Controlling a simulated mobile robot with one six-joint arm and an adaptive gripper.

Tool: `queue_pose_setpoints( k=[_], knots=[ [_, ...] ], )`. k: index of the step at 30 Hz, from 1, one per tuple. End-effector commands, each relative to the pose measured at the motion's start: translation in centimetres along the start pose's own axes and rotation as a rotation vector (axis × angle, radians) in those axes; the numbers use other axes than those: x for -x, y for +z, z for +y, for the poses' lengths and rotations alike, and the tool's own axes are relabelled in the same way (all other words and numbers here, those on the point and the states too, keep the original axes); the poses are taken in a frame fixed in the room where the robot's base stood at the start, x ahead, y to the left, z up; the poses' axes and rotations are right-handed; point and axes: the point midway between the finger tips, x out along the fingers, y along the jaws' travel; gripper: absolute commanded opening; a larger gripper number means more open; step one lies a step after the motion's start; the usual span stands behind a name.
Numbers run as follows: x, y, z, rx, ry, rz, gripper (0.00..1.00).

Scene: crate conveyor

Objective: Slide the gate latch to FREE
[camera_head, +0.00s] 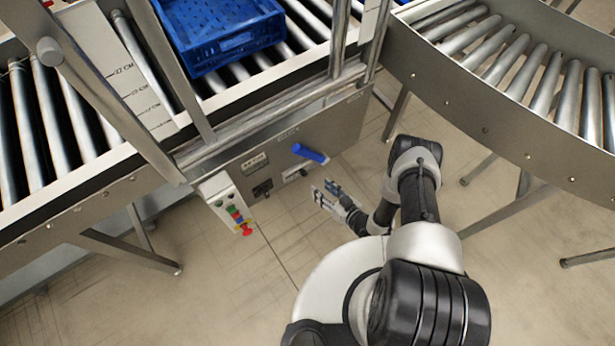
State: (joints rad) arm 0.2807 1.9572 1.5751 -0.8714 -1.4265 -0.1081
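The gate latch shows as a blue handle (310,153) on the grey side panel (345,128) below the conveyor. It sticks out from the panel, with a small slotted plate (296,174) just below it. The lettering near it is too small to read, so I cannot tell which position the latch is in. My gripper (323,187) is in front of the panel, a little below the blue handle in the picture, and apart from it. Its two fingers are spread with a gap between them, and nothing shows between them.
A control box (228,207) with coloured buttons and a red knob is left of the latch. A blue crate (220,35) sits on the rollers behind metal gate posts (340,35). A curved roller conveyor (500,105) on legs is at the right. The floor (190,305) at front left is clear.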

Motion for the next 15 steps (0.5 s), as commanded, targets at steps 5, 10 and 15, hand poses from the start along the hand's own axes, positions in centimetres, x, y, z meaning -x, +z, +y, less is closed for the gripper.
queue_pose_setpoints(
  k=[5, 10, 15],
  knots=[
    [-4.3, 0.2, -0.1, 0.006, -0.005, 0.001, 0.4],
    [-7.5, 0.2, -0.1, 0.004, -0.003, 0.002, 0.4],
    [-9.5, 0.1, 0.0, 0.002, -0.001, 0.001, 0.4]
  ],
)
